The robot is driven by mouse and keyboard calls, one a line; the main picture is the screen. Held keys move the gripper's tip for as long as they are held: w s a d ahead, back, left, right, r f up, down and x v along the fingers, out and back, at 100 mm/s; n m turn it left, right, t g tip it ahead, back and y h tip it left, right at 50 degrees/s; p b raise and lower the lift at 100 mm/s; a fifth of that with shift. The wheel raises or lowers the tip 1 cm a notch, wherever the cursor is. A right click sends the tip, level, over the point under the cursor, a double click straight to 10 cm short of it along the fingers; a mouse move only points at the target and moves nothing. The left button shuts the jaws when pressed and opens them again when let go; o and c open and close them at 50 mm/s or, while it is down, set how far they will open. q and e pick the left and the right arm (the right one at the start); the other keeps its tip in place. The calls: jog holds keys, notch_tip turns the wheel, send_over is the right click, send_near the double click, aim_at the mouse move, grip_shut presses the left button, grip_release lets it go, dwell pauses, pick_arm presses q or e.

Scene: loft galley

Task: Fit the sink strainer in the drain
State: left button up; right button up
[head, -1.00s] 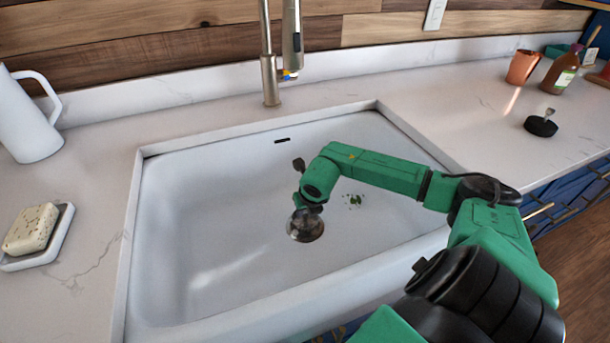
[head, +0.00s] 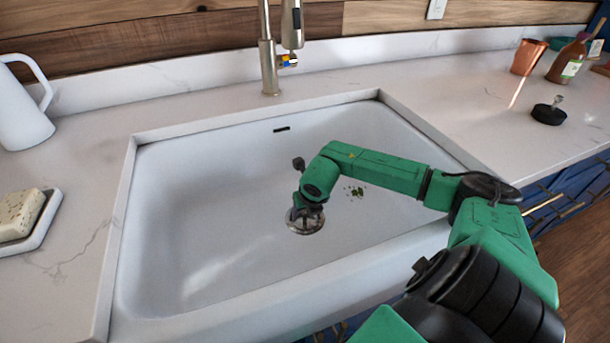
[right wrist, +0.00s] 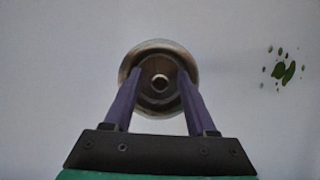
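A round metal strainer (head: 305,228) with a pale rim lies flat at the drain spot in the white sink basin. In the right wrist view the strainer (right wrist: 160,110) shows a dark inner ring and a small round knob at its middle. My right gripper (right wrist: 160,72) points down over it, its two purple fingers apart on either side of the knob, with a gap to it. In the head view the right gripper (head: 310,210) hides the strainer's far part. The drain opening is hidden; I cannot tell how deep the strainer sits. My left gripper is out of view.
Green food scraps (head: 356,191) lie on the basin floor right of the strainer. The faucet (head: 268,65) stands behind the sink. A white pitcher (head: 22,110) and a soap dish (head: 45,225) are on the left counter. A black disc with a knob (head: 548,115) is on the right counter.

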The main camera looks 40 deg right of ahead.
jog(key=p+v, duration=0.1)
jog(key=v, duration=1.3)
jog(key=shift+r, duration=0.2)
